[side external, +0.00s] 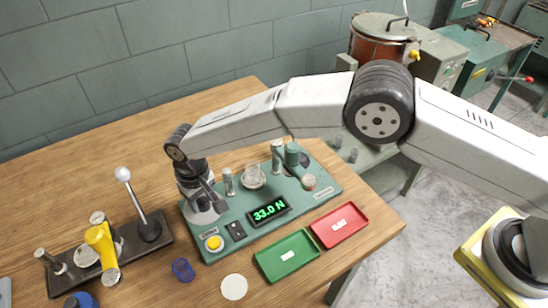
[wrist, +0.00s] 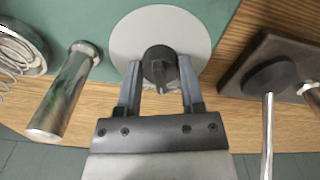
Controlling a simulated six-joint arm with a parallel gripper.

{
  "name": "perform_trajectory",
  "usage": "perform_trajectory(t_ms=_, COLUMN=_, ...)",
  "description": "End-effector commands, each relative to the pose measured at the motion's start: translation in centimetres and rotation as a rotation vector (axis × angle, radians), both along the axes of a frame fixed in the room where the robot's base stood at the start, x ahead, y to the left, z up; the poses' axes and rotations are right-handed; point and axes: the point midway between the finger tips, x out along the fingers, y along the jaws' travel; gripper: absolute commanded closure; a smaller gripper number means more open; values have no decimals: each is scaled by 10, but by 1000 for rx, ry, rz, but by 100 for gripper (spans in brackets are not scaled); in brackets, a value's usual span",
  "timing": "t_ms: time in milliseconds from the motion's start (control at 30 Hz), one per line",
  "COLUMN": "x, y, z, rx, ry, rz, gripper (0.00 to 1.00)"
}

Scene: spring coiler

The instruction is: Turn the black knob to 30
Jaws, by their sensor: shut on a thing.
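The black knob (wrist: 157,60) stands on a round pale grey dial plate (wrist: 122,38) at the corner of a teal machine panel. In the wrist view my gripper (wrist: 158,72) has one finger on each side of the knob and is shut on it. In the side external view my gripper (side external: 206,196) reaches down over the dial plate (side external: 203,217) at the panel's left end and hides most of the knob. The dial's numbers cannot be read.
A yellow button (side external: 213,243) and a switch (side external: 235,230) sit in front of the dial. A lever fixture (side external: 148,228) stands close at left. Metal posts (side external: 228,182) rise behind. Green (side external: 287,255) and red (side external: 339,225) trays lie in front.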

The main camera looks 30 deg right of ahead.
Motion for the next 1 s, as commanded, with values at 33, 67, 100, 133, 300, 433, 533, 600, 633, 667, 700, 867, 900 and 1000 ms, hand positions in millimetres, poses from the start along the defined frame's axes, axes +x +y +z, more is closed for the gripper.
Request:
perform_trajectory(t_ms=33, x=0, y=0, z=0, rx=0, ry=0, rz=-40, gripper=100)
perform_trajectory(t_ms=67, x=0, y=0, z=0, rx=0, ry=0, rz=-64, gripper=100)
perform_trajectory(t_ms=100, x=0, y=0, z=0, rx=0, ry=0, rz=-95, gripper=100)
perform_trajectory(t_ms=133, x=0, y=0, z=0, rx=0, ry=0, rz=-118, gripper=100)
perform_trajectory(t_ms=300, x=0, y=0, z=0, rx=0, ry=0, rz=-222, gripper=100)
perform_trajectory(t_ms=433, x=0, y=0, z=0, rx=0, ry=0, rz=-273, gripper=100)
perform_trajectory(t_ms=533, x=0, y=0, z=0, rx=0, ry=0, rz=-297, gripper=100)
perform_trajectory(t_ms=600, x=0, y=0, z=0, rx=0, ry=0, rz=-305, gripper=100)
perform_trajectory(t_ms=633, x=0, y=0, z=0, rx=0, ry=0, rz=-308, gripper=100)
perform_trajectory(t_ms=667, x=0, y=0, z=0, rx=0, ry=0, rz=-309, gripper=100)
perform_trajectory(t_ms=700, x=0, y=0, z=0, rx=0, ry=0, rz=-311, gripper=100)
perform_trajectory(t_ms=867, x=0, y=0, z=0, rx=0, ry=0, rz=-310, gripper=100)
perform_trajectory(t_ms=900, x=0, y=0, z=0, rx=0, ry=0, rz=-310, gripper=100)
perform_trajectory(t_ms=1000, x=0, y=0, z=0, rx=0, ry=0, rz=-310, gripper=42)
